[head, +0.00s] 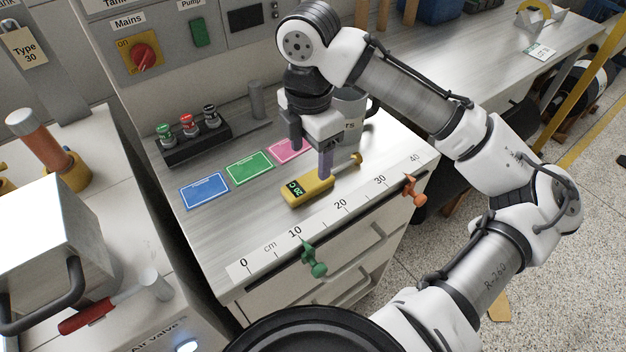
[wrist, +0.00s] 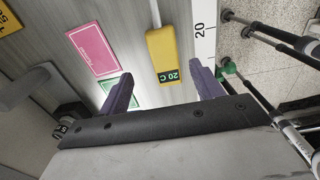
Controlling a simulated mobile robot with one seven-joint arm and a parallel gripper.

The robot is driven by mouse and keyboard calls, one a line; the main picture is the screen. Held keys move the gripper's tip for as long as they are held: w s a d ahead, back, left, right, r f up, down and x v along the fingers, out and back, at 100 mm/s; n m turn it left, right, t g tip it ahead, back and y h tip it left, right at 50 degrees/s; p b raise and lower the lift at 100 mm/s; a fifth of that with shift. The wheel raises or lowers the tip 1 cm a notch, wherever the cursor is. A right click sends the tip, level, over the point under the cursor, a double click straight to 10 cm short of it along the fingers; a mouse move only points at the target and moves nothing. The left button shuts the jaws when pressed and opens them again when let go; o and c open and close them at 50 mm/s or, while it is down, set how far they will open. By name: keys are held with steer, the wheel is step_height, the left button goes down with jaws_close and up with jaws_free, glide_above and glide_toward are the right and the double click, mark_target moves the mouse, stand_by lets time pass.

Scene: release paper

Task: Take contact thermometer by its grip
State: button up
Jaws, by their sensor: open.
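The contact thermometer (head: 303,193) has a yellow body with a dark display reading 20 C and a thin probe pointing back right. It lies on the bench beside the centimetre scale. My gripper (head: 310,162) is open above and behind it, with one finger in front of part of the body. In the wrist view the thermometer's yellow body (wrist: 161,45) shows between the lines of my open fingers (wrist: 163,86), its display end nearest the palm. The fingers appear apart from it. I cannot tell their exact height over the bench.
Blue (head: 204,190), green (head: 249,167) and pink (head: 287,150) cards lie left of and behind the thermometer. The scale (head: 338,208) runs along the front edge, with green (head: 313,258) and orange (head: 413,190) clamps. A terminal block (head: 190,136) stands at the back left.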

mark_target(313, 179)
steer(key=f, duration=0.3)
steer(key=f+p, duration=0.1)
steer(key=shift+s+d+f, duration=0.25)
steer(key=shift+d+f, duration=0.05)
steer(key=shift+f, duration=0.5)
steer(key=shift+c, duration=0.4)
steer(key=c, duration=1.1)
steer(key=shift+r, duration=0.1)
